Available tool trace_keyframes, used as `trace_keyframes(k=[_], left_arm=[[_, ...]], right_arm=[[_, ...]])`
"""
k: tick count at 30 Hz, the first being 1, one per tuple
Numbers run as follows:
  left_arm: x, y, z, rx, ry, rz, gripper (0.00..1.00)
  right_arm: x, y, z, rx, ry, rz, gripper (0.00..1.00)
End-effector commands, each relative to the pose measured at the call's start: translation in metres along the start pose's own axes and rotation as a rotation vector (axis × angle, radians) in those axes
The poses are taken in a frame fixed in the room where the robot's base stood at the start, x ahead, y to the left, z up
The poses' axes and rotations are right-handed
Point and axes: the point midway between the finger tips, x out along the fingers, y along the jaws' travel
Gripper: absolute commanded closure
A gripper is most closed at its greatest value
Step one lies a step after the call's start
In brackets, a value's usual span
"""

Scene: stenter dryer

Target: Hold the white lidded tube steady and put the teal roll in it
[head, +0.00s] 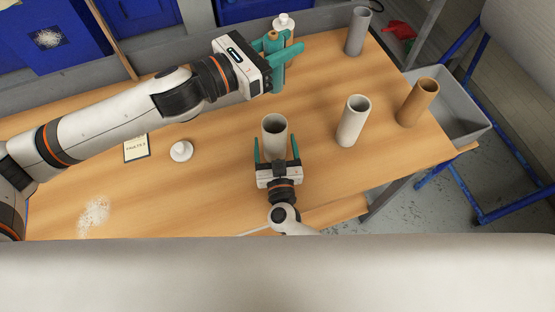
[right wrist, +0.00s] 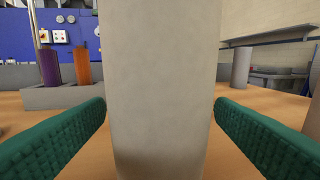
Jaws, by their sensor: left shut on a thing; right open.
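My left gripper (head: 285,70) is shut on the teal roll (head: 271,47), whose tan core end points up, and holds it over the far part of the table. An open, pale grey-white tube (head: 275,125) stands upright at the table's middle. My right gripper (head: 274,153) is open with one finger on each side of this tube; in the right wrist view the tube (right wrist: 163,90) fills the middle, with gaps to both fingers. A white knobbed lid (head: 181,152) lies on the table to the left.
A cream tube (head: 352,122), a brown tube (head: 418,102) and a grey tube (head: 357,32) stand open to the right. A grey bin (head: 457,115) is off the table's right edge. A small card (head: 136,149) lies at left. The front left tabletop is mostly clear.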

Motion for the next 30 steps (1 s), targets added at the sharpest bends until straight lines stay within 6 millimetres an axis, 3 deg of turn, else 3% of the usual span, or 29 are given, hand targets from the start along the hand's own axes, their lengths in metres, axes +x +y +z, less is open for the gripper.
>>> trace_keyframes(k=[4,14,22,30], left_arm=[[0.0,0.0,0.0,0.0,0.0,0.0,0.93],[0.0,0.0,0.0,0.0,0.0,0.0,0.93],[0.0,0.0,0.0,0.0,0.0,0.0,0.93],[0.0,0.0,0.01,-0.002,-0.001,-0.001,0.93]], right_arm=[[0.012,0.0,0.001,0.001,0.0,0.0,0.22],[0.014,0.0,0.0,0.001,0.001,0.0,0.22],[0.014,0.0,0.0,0.001,0.001,0.0,0.66],[0.014,0.0,0.0,0.001,0.001,0.0,0.68]])
